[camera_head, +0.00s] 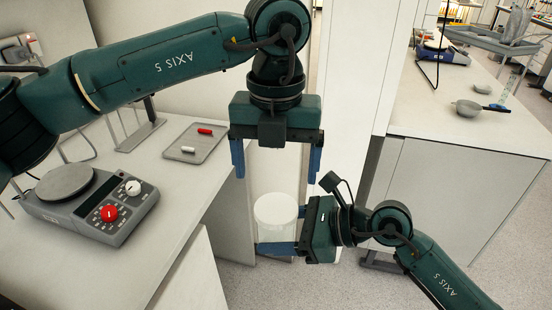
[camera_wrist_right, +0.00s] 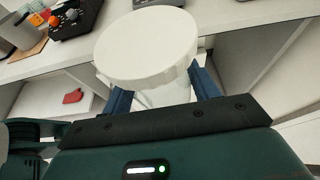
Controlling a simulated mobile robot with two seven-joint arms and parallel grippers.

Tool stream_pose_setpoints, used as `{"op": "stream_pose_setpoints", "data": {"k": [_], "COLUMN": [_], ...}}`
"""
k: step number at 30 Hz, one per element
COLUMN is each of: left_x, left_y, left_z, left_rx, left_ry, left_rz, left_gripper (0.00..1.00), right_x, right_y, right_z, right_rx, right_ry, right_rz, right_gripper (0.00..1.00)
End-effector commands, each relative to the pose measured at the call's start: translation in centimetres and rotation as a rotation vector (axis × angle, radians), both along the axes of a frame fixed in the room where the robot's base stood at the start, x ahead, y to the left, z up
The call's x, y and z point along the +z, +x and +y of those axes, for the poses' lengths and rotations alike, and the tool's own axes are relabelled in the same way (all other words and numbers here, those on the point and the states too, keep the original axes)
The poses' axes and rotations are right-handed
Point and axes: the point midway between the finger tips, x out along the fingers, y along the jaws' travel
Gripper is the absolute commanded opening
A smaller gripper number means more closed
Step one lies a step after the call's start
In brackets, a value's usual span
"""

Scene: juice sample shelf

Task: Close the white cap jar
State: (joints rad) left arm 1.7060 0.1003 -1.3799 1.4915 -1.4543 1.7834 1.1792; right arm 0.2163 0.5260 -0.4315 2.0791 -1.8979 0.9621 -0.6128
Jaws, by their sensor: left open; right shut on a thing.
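The white cap jar (camera_head: 276,228) is upright with a clear body, held in the air between the benches. Its wide white cap (camera_head: 276,208) rests on top and looks level; I cannot tell whether it is screwed tight. My right gripper (camera_head: 288,230) is shut on the jar's body from the right, below the cap. The right wrist view also shows the cap (camera_wrist_right: 148,45) and the clear body (camera_wrist_right: 168,94) between the blue fingers. My left gripper (camera_head: 276,168) points down, open and empty, directly above the cap and apart from it, its fingers spread to either side.
The left bench holds a grey scale or hotplate (camera_head: 88,208) with red and white knobs. Behind it is a grey tray (camera_head: 186,149) with a red and a white small piece.

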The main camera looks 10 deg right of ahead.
Motion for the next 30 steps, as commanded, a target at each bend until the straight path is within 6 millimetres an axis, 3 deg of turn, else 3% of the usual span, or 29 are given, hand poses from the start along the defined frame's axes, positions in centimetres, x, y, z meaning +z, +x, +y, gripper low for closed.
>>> {"op": "stream_pose_setpoints", "data": {"k": [9,15,21,30], "left_x": [0.39,0.53,0.57,0.52], "left_y": [-0.05,-0.08,-0.09,-0.09], "left_z": [-0.02,-0.02,-0.02,-0.02], "left_rx": [0.667,0.932,1.022,1.024], "left_ry": [-0.003,-0.004,-0.003,-0.003], "left_rz": [0.003,0.004,0.004,0.004], "left_gripper": [0.87,0.87,0.87,0.87], "right_x": [0.03,0.03,0.03,0.03], "right_y": [0.00,0.00,0.00,0.00], "right_z": [0.00,0.00,0.00,0.00], "right_rx": [0.000,0.000,0.000,0.000], "right_ry": [0.001,0.001,0.001,0.001], "right_rz": [0.000,0.000,0.000,0.000], "right_gripper": [0.00,0.00,0.00,0.00]}}
